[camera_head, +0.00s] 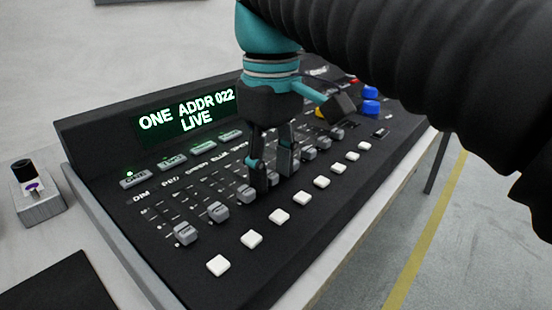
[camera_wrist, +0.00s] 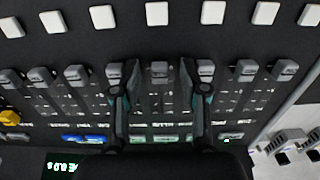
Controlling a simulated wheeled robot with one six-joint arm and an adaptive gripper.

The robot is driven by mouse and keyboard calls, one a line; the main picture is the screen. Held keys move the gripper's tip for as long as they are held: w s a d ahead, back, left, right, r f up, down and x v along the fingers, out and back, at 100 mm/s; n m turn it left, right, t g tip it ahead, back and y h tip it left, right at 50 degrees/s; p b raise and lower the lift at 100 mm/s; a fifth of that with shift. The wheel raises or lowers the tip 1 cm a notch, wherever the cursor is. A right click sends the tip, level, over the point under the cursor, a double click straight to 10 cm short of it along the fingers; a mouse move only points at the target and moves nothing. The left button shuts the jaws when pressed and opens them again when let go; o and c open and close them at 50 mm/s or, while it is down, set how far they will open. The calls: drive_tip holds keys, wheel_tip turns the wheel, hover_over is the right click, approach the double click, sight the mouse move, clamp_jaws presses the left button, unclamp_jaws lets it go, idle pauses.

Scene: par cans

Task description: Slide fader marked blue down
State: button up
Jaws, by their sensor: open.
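The fader panel on the black console (camera_head: 245,250) carries a row of grey caps with labels above them; DIM and RED read clearly, and the fourth appears to be BLUE. In the wrist view, the fourth cap from the right (camera_wrist: 159,70) lies between my fingertips, with gaps on both sides. It is level with its neighbours, at the slot end nearer the white buttons. My gripper (camera_head: 275,180) is open and pointing down over the panel; it also shows in the wrist view (camera_wrist: 159,76).
White buttons (camera_head: 251,240) line the near side. A lit display (camera_head: 188,115) stands at the back. Neighbouring caps sit close beside my fingers.

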sight(272, 175)
drive_tip(key=shift+r, duration=3.7)
